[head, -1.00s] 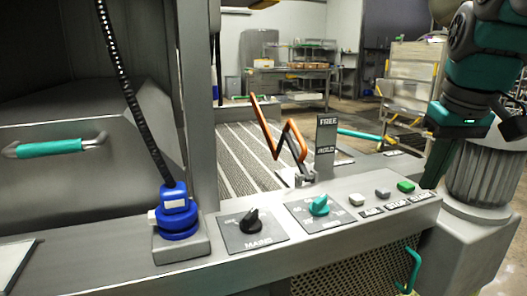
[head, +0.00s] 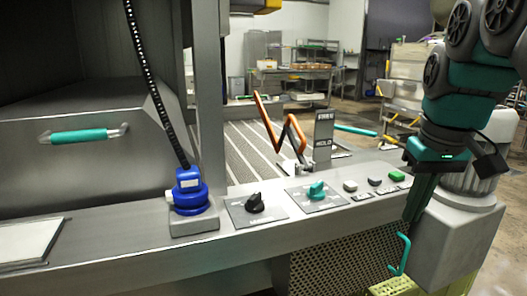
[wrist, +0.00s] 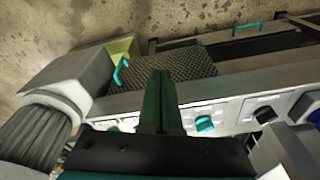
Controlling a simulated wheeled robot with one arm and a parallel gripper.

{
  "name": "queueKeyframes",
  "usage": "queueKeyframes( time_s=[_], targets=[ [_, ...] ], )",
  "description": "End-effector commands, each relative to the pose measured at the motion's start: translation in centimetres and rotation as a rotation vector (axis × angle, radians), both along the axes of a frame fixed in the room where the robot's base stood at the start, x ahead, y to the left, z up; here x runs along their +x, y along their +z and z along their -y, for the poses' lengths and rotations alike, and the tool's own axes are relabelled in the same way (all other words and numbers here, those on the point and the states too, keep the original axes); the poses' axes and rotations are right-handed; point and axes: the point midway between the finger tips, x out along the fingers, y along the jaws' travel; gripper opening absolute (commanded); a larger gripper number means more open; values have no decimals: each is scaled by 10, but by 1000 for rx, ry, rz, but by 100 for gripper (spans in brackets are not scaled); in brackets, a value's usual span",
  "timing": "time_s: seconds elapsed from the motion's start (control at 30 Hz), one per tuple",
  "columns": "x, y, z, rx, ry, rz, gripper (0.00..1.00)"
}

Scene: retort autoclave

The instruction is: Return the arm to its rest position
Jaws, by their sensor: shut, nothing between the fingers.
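My arm hangs at the right of the head view, dark grey and teal. My gripper (head: 417,208) points down at the right end of the grey control panel (head: 270,222), in front of the panel edge as seen there. In the wrist view my gripper (wrist: 161,75) shows its two dark green fingers side by side, closed together with nothing between them. Whether the fingers touch the panel cannot be told.
The panel carries a black knob (head: 255,202), a teal knob (head: 316,190), small buttons and a green button (head: 397,176). An orange bent lever (head: 285,130) stands behind. A blue connector (head: 189,190) with cable is at left. A teal handle (head: 402,255) hangs below the panel.

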Motion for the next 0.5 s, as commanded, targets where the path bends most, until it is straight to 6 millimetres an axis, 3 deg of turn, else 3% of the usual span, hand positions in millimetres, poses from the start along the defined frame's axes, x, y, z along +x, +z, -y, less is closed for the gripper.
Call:
queueKeyframes(
  time_s=[0.17, 0.5],
  targets=[
    [-14, -34, -20, 4, 11, -44, 0],
    [-77, -142, -69, 8, 18, -184, 0]
  ],
)
